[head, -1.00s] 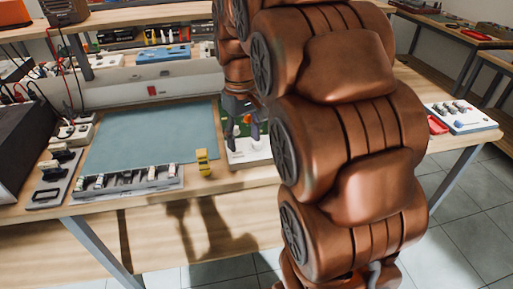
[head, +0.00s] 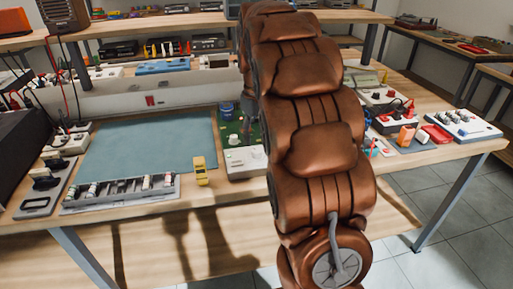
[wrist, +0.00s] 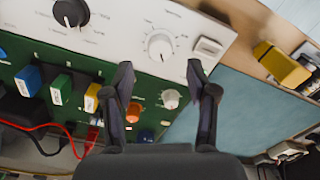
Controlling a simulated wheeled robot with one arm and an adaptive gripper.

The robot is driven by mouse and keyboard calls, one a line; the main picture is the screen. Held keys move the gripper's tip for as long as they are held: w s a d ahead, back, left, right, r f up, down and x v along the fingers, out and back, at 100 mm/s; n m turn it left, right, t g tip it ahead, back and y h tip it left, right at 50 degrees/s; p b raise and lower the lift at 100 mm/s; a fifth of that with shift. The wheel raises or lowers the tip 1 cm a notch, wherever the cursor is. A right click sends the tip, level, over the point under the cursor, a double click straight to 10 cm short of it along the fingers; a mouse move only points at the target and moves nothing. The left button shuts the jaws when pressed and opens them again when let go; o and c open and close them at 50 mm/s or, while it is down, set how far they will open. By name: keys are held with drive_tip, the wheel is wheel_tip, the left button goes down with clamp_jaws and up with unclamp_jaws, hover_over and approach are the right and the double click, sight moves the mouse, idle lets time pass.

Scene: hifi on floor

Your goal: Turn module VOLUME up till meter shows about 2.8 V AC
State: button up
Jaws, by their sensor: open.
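The module, a white panel (wrist: 115,30) with a green board (wrist: 35,65), lies under my gripper (wrist: 160,78) in the wrist view; part of it shows in the head view (head: 246,168). A white knob (wrist: 160,45) with a dial scale sits just beyond the fingertips, between their lines. A black knob (wrist: 70,13) is at the upper left. Labels are too blurred to tell which is VOLUME. My gripper is open and empty; in the head view my arm hides it. No readable meter display shows.
A white switch (wrist: 208,47) is right of the white knob. Blue, green and yellow plugs, an orange knob (wrist: 133,112) and a smaller white knob (wrist: 170,99) are on the board. A yellow object (head: 201,170) stands beside the module. The blue mat (head: 150,145) is clear.

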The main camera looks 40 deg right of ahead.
sight(256, 150)
wheel_tip(256, 150, down, 5)
drive_tip(key=shift+r, duration=0.1)
idle(0.3)
clamp_jaws()
idle(0.4)
